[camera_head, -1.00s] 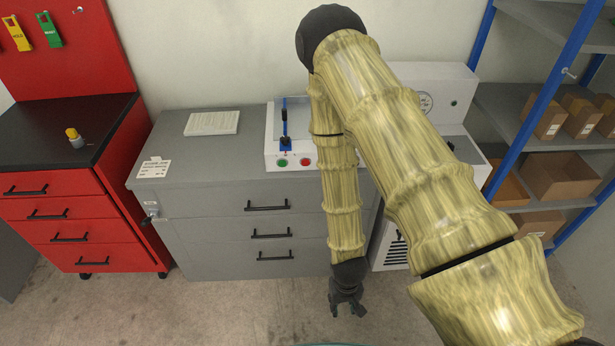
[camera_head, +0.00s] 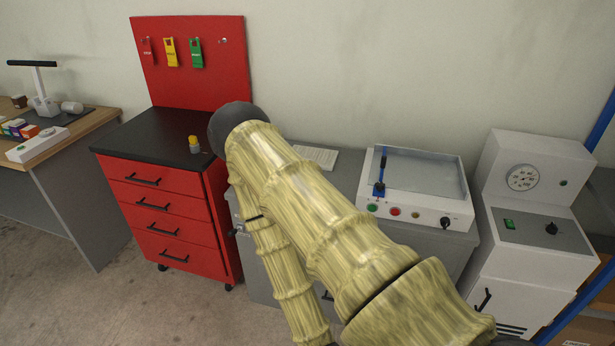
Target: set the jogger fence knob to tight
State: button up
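The white machine with a shallow tray (camera_head: 420,206), which looks like the jogger, stands on the grey cabinet. A blue upright piece with a blue foot (camera_head: 379,189) stands at the tray's left side. Its front panel carries a green button (camera_head: 372,208), a red button (camera_head: 396,211), a small yellowish button (camera_head: 416,215) and a black knob (camera_head: 445,222) at the right. I cannot read the knob's setting or any label. My arm crosses the lower middle, left of the machine. My gripper is below the picture and out of view.
A white machine with a dial (camera_head: 522,178) stands to the right, with its own black knob (camera_head: 551,228). A red drawer cabinet (camera_head: 168,208) stands left, with a yellow-topped item (camera_head: 194,144) on top. A wooden-topped bench (camera_head: 82,128) is at far left. Papers (camera_head: 318,157) lie behind my arm.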

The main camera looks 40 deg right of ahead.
aim_at(379, 186)
jog(key=u, duration=1)
jog(key=i, duration=1.15)
jog(key=z, duration=3.2)
